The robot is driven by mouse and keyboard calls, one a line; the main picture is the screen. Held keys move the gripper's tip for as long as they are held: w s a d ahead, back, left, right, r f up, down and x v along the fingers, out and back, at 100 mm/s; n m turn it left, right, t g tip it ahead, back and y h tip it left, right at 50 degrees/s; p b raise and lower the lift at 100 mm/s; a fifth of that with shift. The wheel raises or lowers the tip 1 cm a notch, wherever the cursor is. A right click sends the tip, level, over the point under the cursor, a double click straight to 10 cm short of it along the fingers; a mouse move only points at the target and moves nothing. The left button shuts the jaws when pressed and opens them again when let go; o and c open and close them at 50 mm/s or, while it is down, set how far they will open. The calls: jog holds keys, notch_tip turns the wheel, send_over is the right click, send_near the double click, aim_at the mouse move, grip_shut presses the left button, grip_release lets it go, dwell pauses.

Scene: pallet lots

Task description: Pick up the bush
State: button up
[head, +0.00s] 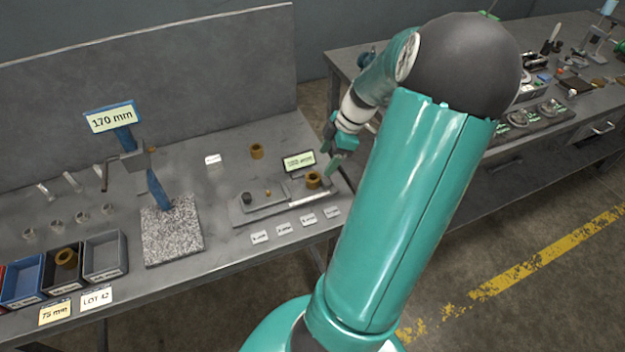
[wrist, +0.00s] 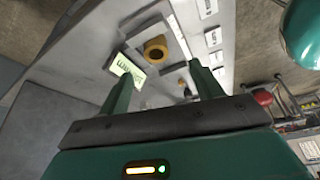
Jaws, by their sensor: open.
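Three brass-coloured ring-shaped bushes show in the head view. One bush (head: 313,180) sits on the right part of a grey gauge fixture (head: 246,214), beside a small lit display (head: 299,161). Another bush (head: 256,151) stands alone on the bench behind the fixture. A third bush (head: 66,258) lies in a black bin (head: 60,283). My gripper (head: 333,162) is open and empty, above and just right of the fixture. In the wrist view a bush (wrist: 156,48) shows beyond my open fingers (wrist: 163,90), near the lit display (wrist: 126,69); it is not between them.
A granite plate (head: 173,247) carries a blue stand with a "170 mm" sign (head: 112,118). Small labels (head: 284,229) line the bench front. Bins stand at front left. A second cluttered bench (head: 560,100) is behind my arm.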

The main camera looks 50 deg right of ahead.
aim_at(314, 176)
jog(key=x, duration=0.3)
jog(key=shift+a, duration=0.1)
jog(key=x, duration=0.5)
jog(key=shift+w+d+f, duration=0.1)
jog(key=shift+w+d, duration=0.2)
jog(key=shift+w, duration=0.05)
jog(key=shift+c, duration=0.3)
jog(key=c, duration=1.2)
